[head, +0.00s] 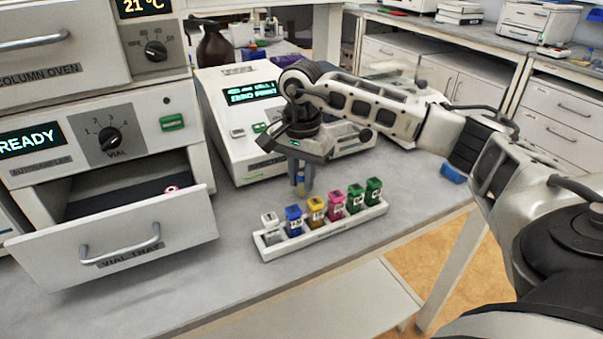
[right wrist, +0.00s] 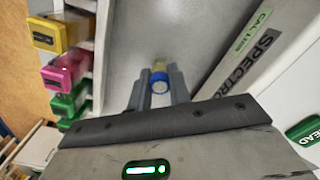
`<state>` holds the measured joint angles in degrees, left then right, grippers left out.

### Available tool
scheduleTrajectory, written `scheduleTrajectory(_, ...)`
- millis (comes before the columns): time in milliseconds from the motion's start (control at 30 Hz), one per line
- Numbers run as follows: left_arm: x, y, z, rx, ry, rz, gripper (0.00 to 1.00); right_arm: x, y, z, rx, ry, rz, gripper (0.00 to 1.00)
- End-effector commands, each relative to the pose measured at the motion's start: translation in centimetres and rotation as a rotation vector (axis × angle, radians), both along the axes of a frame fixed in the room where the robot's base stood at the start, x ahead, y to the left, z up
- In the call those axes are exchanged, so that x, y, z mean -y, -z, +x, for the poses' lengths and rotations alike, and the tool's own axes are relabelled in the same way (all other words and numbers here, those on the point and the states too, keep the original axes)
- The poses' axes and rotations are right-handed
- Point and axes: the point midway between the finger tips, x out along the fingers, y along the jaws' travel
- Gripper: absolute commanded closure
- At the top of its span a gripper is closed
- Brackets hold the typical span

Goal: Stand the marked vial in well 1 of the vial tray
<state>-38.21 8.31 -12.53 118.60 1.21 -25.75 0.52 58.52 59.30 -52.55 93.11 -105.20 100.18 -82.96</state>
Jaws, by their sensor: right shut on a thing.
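My right gripper (head: 301,184) points down above the bench, behind the rack of coloured blocks. It is shut on a small vial (head: 300,187). In the right wrist view the vial (right wrist: 159,82) sits between the two fingers (right wrist: 158,92), with a blue band, a pale end facing the camera and yellow beyond it. No mark on it can be made out. The vial tray (head: 120,252) is a drawer pulled open at the left. A small pink ring-shaped thing (head: 171,189) shows inside near its right end. The well numbers are not visible. My left gripper is out of view.
A white rack (head: 325,231) with several coloured blocks stands between my right gripper and the front edge. A white spectrometer (head: 245,110) stands behind the gripper. The autosampler front (head: 110,135) rises above the drawer. Bare bench (head: 235,215) lies between drawer and rack.

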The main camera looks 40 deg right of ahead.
Motion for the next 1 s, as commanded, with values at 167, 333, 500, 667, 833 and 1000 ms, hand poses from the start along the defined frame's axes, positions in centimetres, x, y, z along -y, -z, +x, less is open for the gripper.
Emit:
scheduleTrajectory(167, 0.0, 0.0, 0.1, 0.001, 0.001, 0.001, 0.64, 0.0, 0.1, 0.0, 0.001, 0.000, 0.000, 1.00)
scheduleTrajectory(333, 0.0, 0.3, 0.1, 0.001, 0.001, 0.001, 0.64, 0.0, 0.5, 0.0, 0.000, 0.000, 0.000, 1.00)
scheduleTrajectory(500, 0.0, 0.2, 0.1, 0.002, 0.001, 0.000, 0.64, 0.0, 0.4, 0.0, 0.000, 0.000, 0.000, 0.59)
scheduleTrajectory(667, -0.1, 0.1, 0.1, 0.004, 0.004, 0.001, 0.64, 0.0, 0.4, 0.0, 0.000, 0.000, 0.000, 0.59)
scheduleTrajectory(833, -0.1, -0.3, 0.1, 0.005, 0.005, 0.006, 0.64, -0.1, -0.2, 0.0, 0.002, 0.000, 0.001, 0.59)
scheduleTrajectory(1000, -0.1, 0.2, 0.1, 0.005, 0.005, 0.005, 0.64, -0.1, -2.7, 0.1, 0.006, 0.000, 0.000, 0.59)
